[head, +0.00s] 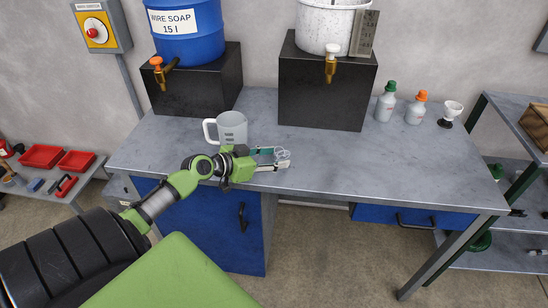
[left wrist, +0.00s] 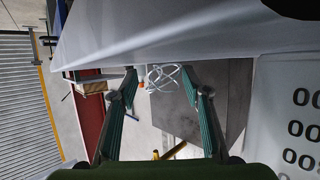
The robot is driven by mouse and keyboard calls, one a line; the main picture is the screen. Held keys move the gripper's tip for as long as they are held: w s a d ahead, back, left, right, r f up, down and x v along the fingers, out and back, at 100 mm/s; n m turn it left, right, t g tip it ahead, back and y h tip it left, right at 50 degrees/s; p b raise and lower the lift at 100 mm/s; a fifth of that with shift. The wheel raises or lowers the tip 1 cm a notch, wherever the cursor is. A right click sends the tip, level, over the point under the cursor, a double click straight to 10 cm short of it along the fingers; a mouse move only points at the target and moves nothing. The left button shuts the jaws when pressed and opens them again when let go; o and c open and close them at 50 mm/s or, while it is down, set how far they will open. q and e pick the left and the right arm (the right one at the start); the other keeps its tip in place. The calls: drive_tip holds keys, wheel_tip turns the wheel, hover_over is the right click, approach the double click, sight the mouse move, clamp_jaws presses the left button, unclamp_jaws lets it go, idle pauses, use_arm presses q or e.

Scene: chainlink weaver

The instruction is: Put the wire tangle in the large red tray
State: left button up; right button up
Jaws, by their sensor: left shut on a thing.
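The wire tangle (head: 281,155) is a small loose bundle of pale wire. My left gripper (head: 284,160) is shut on it, over the grey workbench near its front edge. In the left wrist view the tangle (left wrist: 165,76) sits between the fingertips of my left gripper (left wrist: 160,78). Two red trays lie on a low bench at the far left of the head view: a left red tray (head: 42,156) and a right red tray (head: 76,161). The left one looks slightly larger. Both are well away from the gripper. My right gripper is not in view.
A grey measuring jug (head: 232,128) stands on the workbench (head: 340,165) just behind my left gripper. A blue drum (head: 187,30) and a white bucket (head: 326,28) stand on black blocks. Two bottles (head: 386,102) (head: 416,109) stand at the right. The low bench (head: 75,183) holds tools.

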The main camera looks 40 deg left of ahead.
use_arm(q)
drive_tip(key=shift+f, duration=0.1)
drive_tip(key=o, duration=1)
